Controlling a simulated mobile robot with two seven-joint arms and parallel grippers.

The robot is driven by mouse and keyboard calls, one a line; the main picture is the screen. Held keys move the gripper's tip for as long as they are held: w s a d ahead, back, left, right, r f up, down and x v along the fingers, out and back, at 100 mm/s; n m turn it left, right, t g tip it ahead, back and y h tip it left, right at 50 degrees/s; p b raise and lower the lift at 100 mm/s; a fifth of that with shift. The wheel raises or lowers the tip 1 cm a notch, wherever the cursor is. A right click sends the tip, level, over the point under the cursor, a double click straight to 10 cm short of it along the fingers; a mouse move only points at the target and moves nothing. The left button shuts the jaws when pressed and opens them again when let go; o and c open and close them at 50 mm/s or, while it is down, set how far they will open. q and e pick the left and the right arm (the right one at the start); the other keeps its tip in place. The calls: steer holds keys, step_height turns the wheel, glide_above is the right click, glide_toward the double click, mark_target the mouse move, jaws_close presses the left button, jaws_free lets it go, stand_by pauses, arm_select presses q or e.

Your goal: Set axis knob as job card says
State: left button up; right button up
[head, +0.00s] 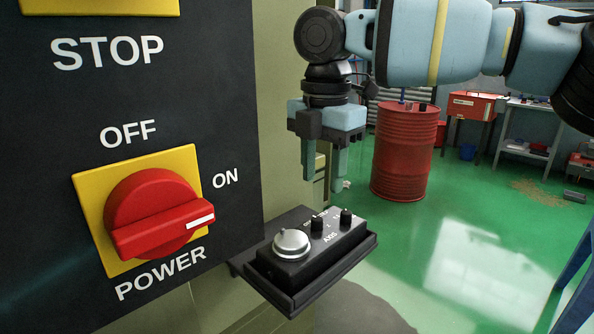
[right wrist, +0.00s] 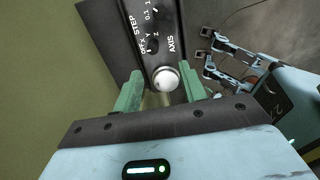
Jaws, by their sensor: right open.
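A black control box (head: 301,258) has a silver round wheel (head: 291,243) at its near left end and two black knobs along its top. The AXIS label lies beside the knob nearer the wheel, the axis knob (head: 319,223); the other knob (head: 346,216) is further right. In the right wrist view the silver wheel (right wrist: 166,80) shows between the finger lines, with the axis knob (right wrist: 154,46) above it. The knob's pointer setting is too small to read. My right gripper (head: 338,188) points down, open and empty, above and behind the box. My left gripper and the job card are out of view.
The box sits on a black shelf (head: 290,306) beside a dark panel (head: 226,88). The panel carries a red POWER switch (head: 150,212) on a yellow plate, its white mark toward ON. A red drum (head: 404,155) stands behind on the open green floor.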

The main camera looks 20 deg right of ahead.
mark_target(321, 232)
steer(key=shift+f, duration=3.9)
steer(key=shift+c, duration=0.4)
jaws_close()
